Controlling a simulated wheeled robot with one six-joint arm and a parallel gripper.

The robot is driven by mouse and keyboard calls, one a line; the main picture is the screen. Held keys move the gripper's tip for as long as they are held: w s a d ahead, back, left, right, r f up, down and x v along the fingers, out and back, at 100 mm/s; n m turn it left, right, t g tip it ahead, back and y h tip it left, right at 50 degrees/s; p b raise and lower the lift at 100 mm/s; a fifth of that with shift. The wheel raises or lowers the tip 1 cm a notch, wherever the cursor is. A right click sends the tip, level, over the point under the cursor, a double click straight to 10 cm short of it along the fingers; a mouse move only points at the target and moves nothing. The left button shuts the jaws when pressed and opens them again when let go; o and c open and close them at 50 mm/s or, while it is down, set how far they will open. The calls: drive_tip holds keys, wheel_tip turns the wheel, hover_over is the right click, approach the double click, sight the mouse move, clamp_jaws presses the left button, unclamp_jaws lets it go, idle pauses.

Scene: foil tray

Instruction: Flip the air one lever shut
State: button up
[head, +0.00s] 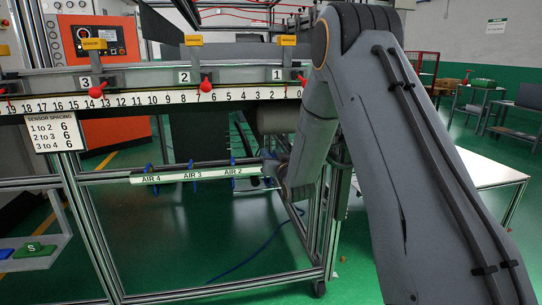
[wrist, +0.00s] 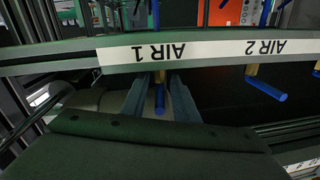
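The air one lever (wrist: 160,97) is a blue handle below the "AIR 1" label in the wrist view, where the lettering appears upside down. My gripper (wrist: 158,103) is open, with one dark finger on each side of this lever. Gaps seem to show between the lever and both fingers. In the head view my arm hides the "AIR 1" label, and my gripper (head: 268,172) is small and dark at the right end of the label rail (head: 165,179).
The blue air two lever (wrist: 266,88) sticks out to the right in the wrist view. More blue levers stand along the rail at air three (head: 191,168) and air four (head: 149,172). A numbered ruler (head: 150,98) with red pointers runs above. Metal frame posts surround the rail.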

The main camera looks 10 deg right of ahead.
clamp_jaws()
drive_tip(key=shift+d+n+g+y, duration=0.15)
drive_tip(key=shift+n+g+y, duration=0.25)
drive_tip(key=shift+n+y, duration=1.05)
drive_tip(key=shift+n+g+y, duration=0.7)
drive_tip(key=shift+n+y, duration=0.25)
drive_tip(key=shift+y, duration=1.1)
